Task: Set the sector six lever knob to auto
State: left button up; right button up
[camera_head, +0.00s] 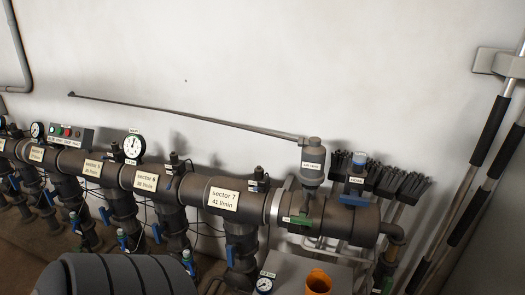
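The sector 6 label (146,180) is on the dark manifold pipe, left of centre. A small black fitting (174,162) stands on top of the pipe just right of that label. It may carry the sector six lever knob, but it is too small to read its position or any auto marking. A blue lever handle (157,233) sits on the downpipe below sector 6. Neither of my grippers is in view.
The sector 7 label (223,199) is to the right, with another blue handle (230,256) below. A pressure gauge (134,146) stands above the pipe. A long thin rod (190,113) runs above the manifold. An orange cup (318,281) is at the bottom. A dark ribbed shape (115,275) fills the lower left.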

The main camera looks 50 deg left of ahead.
aim_at(175, 172)
jog(key=i+l, duration=0.15)
jog(key=i, duration=0.5)
jog(key=i+l+u, duration=0.1)
jog(key=i, duration=0.5)
jog(key=i+u, duration=0.1)
jog(key=u, duration=1.7)
